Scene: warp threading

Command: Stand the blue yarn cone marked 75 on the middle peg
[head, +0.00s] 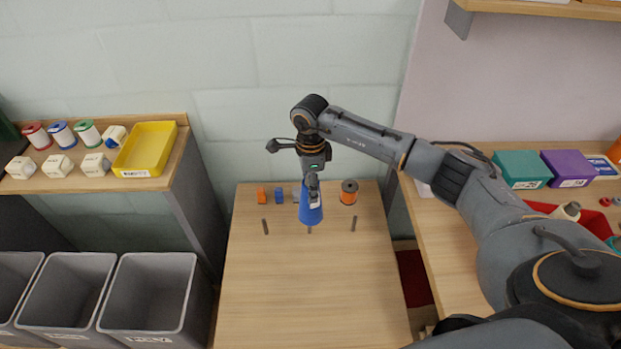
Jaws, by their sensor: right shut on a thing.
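My right gripper (313,192) is shut on the blue yarn cone (310,213) and points down over the small table. The cone looks roughly upright, wide end down; its number cannot be read and the gripper hides part of its upper end. Three thin dark pegs stand in a row on the table: a left peg (265,227), the middle peg (309,230) and a right peg (353,224). The cone's lower edge appears just above the middle peg in the picture and covers part of it. I cannot tell the gap in height. My left gripper is not in view.
Behind the pegs are a small orange item (261,195), a small blue item (279,197) and an orange spool (348,198) with a dark top. The front of the table (305,295) is clear. A yellow tray (146,148) and grey bins (150,290) are at left.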

